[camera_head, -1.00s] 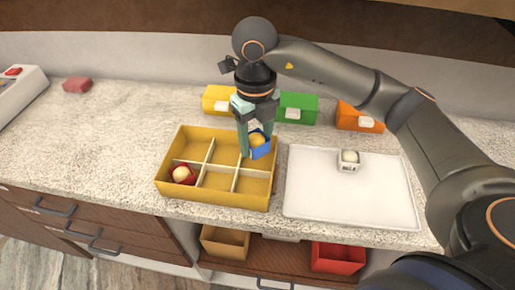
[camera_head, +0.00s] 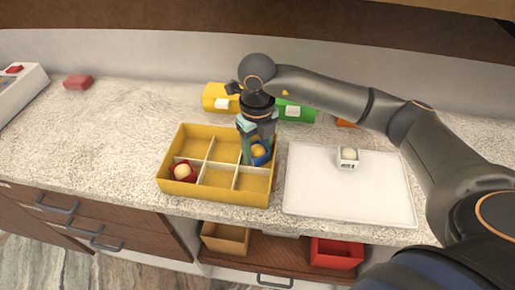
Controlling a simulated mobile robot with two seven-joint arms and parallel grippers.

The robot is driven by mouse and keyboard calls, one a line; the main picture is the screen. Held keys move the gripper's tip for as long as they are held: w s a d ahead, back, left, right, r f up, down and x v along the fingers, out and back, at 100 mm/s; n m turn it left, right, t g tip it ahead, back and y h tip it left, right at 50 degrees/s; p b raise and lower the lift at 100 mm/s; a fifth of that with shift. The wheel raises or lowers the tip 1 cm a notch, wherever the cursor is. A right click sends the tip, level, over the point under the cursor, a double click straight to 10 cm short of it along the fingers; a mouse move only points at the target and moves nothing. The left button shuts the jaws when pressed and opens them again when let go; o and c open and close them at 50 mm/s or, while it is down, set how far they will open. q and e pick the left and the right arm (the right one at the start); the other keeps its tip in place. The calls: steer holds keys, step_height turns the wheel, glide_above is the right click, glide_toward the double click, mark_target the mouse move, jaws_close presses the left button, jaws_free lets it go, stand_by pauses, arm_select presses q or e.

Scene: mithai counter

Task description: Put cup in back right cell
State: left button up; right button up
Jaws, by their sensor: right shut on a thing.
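A blue cup (camera_head: 260,154) with a round yellow sweet in it is between the fingers of my right gripper (camera_head: 254,150). The gripper is shut on the cup and points down at the back right cell of the yellow divided box (camera_head: 218,201). The cup is low, at or just inside that cell; I cannot tell whether it touches the floor. A red cup (camera_head: 180,172) with a pale sweet sits in the front left cell. The other cells that show look empty. My left gripper is not in view.
A white tray (camera_head: 350,205) with a white cup (camera_head: 348,157) lies right of the box. Yellow (camera_head: 215,98), green (camera_head: 297,110) and orange boxes stand behind, partly hidden by my arm.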

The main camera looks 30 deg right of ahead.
mark_target(257, 147)
steer(key=shift+f, duration=0.25)
steer(key=o, duration=1.1)
steer(key=shift+r, duration=0.1)
steer(key=shift+r, duration=3.95)
